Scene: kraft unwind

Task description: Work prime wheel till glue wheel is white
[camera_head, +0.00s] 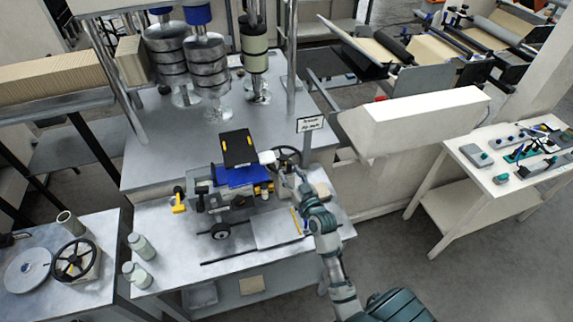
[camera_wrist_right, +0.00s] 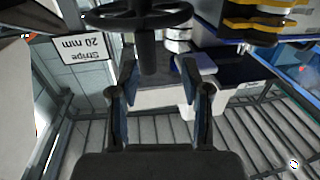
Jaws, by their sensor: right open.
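A dark spoked handwheel (camera_head: 288,154), which looks like the prime wheel, stands at the right end of the machine on the bench. My right gripper (camera_head: 284,174) is just in front of it. In the right wrist view the handwheel (camera_wrist_right: 140,16) and its hub are ahead, at the top. The right gripper (camera_wrist_right: 160,76) is open there, its fingers apart with nothing clearly held. No clearly white wheel rim shows. My left gripper is out of view.
A "Stripe 20 mm" sign (camera_wrist_right: 83,48) stands beside the handwheel. The blue and black machine (camera_head: 240,175) fills the bench middle. Another handwheel (camera_head: 75,260) and pale jars (camera_head: 141,246) are at the left. A white table (camera_head: 480,185) with tools is at the right.

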